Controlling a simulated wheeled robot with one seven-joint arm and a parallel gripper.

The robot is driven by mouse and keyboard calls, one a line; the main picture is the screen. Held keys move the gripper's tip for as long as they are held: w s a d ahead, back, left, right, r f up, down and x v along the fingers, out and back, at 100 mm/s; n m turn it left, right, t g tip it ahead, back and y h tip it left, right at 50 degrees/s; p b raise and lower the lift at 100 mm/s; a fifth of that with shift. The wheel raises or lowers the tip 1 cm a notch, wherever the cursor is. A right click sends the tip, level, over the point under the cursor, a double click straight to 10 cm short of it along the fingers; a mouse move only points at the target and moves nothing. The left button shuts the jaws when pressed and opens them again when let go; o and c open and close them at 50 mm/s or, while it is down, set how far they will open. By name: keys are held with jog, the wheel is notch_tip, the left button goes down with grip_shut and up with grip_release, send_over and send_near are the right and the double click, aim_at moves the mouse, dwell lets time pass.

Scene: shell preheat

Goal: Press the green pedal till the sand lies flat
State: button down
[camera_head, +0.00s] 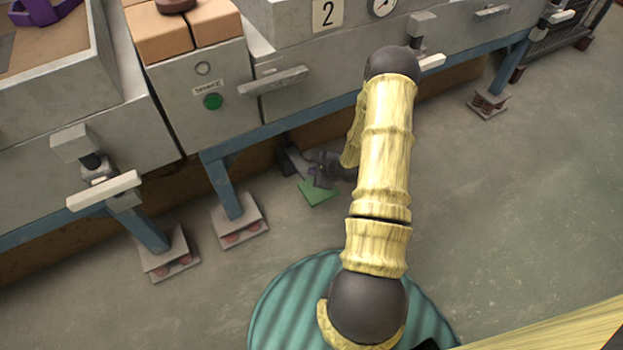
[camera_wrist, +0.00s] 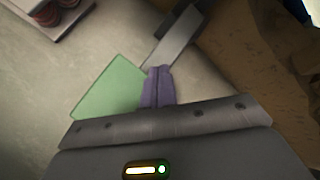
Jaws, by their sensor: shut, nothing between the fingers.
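The green pedal (camera_head: 315,193) lies low near the floor in front of the blue frame, by a dark bracket. In the wrist view the pedal (camera_wrist: 112,90) is a pale green plate left of my fingers. My gripper (camera_head: 318,180) is shut and empty, reaching down at the pedal's back edge. In the wrist view its purple fingers (camera_wrist: 157,72) cover the pedal's right side. I cannot tell whether they touch it. Brown sand (camera_head: 40,47) shows in the grey box at the top left, with a purple piece on it; only part is in view.
A green button (camera_head: 212,102) marked SHAKE is on the grey cabinet above. White-handled clamps (camera_head: 104,190) and a grey handle (camera_head: 272,81) stick out in front. Frame feet (camera_head: 240,222) stand left of the pedal. Open floor (camera_head: 520,200) lies to the right.

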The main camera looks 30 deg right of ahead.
jog(key=shift+w, duration=0.2)
dwell(0.4)
jog(key=shift+a, duration=0.25)
jog(key=shift+s+d, duration=0.15)
jog(key=shift+d, duration=0.15)
jog(key=shift+a, duration=0.15)
dwell(0.5)
jog(key=shift+f, duration=0.4)
